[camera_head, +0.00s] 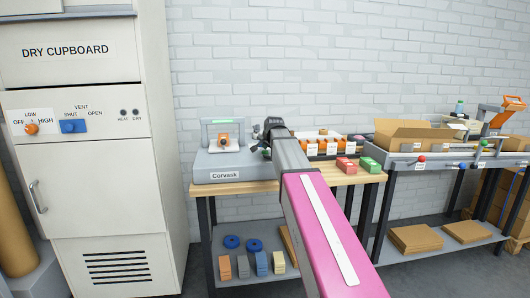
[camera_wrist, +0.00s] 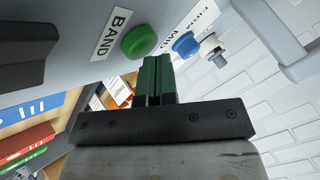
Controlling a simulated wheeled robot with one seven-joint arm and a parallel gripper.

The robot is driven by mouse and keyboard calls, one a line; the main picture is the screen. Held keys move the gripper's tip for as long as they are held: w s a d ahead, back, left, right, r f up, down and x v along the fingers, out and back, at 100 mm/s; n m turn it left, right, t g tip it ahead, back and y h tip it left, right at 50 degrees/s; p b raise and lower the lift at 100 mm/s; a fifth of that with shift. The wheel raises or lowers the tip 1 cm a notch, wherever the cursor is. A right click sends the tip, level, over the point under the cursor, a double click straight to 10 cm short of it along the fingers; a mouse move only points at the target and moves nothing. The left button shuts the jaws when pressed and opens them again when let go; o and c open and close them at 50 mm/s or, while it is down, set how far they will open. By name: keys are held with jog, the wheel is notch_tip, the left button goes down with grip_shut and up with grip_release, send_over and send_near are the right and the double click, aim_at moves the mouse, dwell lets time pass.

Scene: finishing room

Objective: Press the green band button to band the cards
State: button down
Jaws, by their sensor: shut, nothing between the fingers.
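In the wrist view the green button (camera_wrist: 139,42) sits on a grey panel beside the label BAND (camera_wrist: 113,35). My gripper (camera_wrist: 155,60) is shut and empty. Its dark green fingertips lie right by the lower edge of the green button in the picture; I cannot tell whether they touch it. I cannot make out the cards to be banded.
An open carton (camera_head: 405,135) is further right.

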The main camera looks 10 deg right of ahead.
aim_at(266, 151)
jog(key=shift+f, duration=0.3)
jog(key=shift+r, duration=0.1)
dwell(0.4)
jog(key=shift+r, duration=0.85)
jog(key=shift+r, duration=2.5)
